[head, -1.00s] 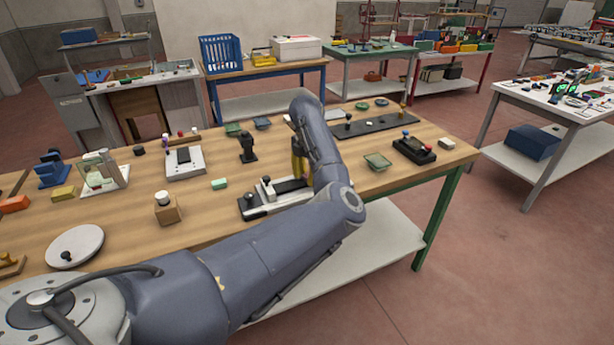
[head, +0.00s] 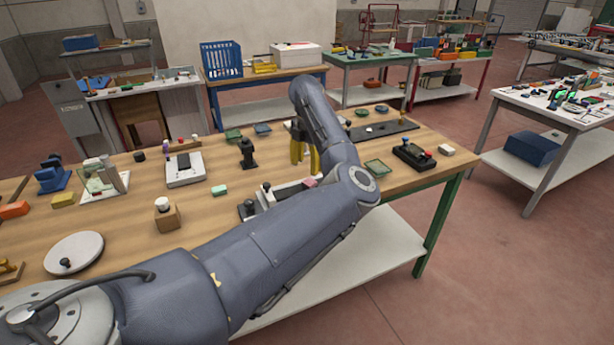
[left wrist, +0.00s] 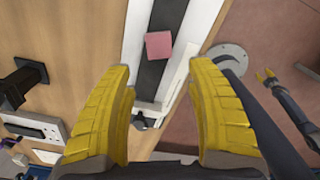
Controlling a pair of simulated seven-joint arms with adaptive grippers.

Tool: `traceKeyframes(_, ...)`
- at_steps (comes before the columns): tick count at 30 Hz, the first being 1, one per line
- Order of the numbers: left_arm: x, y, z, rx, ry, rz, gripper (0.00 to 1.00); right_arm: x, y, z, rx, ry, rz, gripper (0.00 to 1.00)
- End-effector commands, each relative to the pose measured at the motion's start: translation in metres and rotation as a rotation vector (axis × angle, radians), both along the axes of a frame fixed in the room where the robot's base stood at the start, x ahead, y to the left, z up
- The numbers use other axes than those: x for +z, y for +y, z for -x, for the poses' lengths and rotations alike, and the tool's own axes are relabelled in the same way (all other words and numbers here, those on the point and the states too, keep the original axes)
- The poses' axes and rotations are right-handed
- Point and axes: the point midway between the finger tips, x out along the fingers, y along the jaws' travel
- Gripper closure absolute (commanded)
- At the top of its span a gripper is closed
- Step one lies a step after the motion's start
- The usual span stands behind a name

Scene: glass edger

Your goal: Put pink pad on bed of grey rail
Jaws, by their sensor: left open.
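The pink pad (left wrist: 159,45) lies over the dark bed of the grey rail (left wrist: 133,45) in the left wrist view, between the rail's pale sides and slightly turned. In the head view the pad (head: 310,182) shows at the far end of the rail (head: 286,192), partly hidden by my left arm. My left gripper (head: 304,150) has its yellow fingers apart and empty, above the rail; the pad shows beyond the fingertips (left wrist: 162,75) in the wrist view. My right gripper (left wrist: 265,75) is small at the right of that view, fingers apart and empty, over the floor.
A black post (head: 246,153) stands on the wooden table (head: 225,225) left of the rail. A wooden block with a white knob (head: 165,213) and a green block (head: 219,190) are farther left. A green dish (head: 377,167) and a black box (head: 413,156) lie to the right.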

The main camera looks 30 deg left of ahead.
Motion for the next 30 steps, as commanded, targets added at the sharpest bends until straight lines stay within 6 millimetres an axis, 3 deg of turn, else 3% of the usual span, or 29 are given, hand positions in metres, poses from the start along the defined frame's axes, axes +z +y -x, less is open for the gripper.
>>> traceKeyframes(6,0.031,0.0,0.0,0.0,-0.002,-0.001,0.44,0.0,0.0,0.0,0.0,0.0,0.0,0.56)
traceKeyframes(12,0.044,0.0,0.0,0.0,0.0,0.0,0.44,0.0,0.0,0.0,0.0,0.0,0.0,0.56)
traceKeyframes(30,0.045,0.004,0.003,0.006,0.014,-0.019,0.44,0.0,-0.002,0.0,0.001,-0.001,0.002,0.56)
